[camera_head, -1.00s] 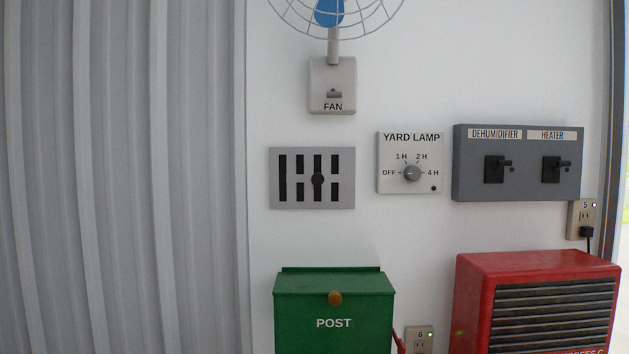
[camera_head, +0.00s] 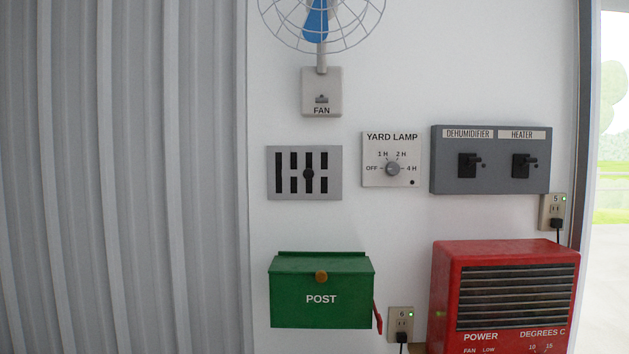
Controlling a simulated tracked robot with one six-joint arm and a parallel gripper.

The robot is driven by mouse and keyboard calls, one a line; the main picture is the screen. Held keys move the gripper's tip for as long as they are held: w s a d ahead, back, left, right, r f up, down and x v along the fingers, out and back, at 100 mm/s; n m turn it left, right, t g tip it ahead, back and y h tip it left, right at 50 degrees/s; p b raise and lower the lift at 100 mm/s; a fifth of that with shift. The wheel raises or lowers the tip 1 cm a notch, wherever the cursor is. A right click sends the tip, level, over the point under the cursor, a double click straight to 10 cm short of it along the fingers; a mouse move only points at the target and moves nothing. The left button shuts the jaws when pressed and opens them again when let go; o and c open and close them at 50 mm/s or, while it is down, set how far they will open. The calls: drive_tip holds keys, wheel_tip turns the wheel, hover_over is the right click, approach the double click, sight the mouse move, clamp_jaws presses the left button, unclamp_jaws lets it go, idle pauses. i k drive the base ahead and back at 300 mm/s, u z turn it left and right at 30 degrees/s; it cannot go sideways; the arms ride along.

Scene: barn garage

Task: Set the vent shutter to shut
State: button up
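The vent shutter (camera_head: 273,192) is a grey metal plate on the white wall, left of the yard lamp timer. Dark openings show through the slots, some broken by a grey band at mid height. My gripper is not in view.
A fan (camera_head: 322,92) hangs above the vent and a green post box (camera_head: 321,312) below. The yard lamp timer (camera_head: 392,150), a grey switch box (camera_head: 491,181) and a red heater (camera_head: 506,254) are to the right. Corrugated metal (camera_head: 130,180) fills the left; a bright opening is far right.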

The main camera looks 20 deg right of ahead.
sight(309, 173)
drive_tip(key=u, duration=0.1)
drive_tip(key=k, duration=0.1)
drive_tip(key=u, duration=0.5)
drive_tip(key=i, duration=0.8)
drive_tip(key=u, duration=0.1)
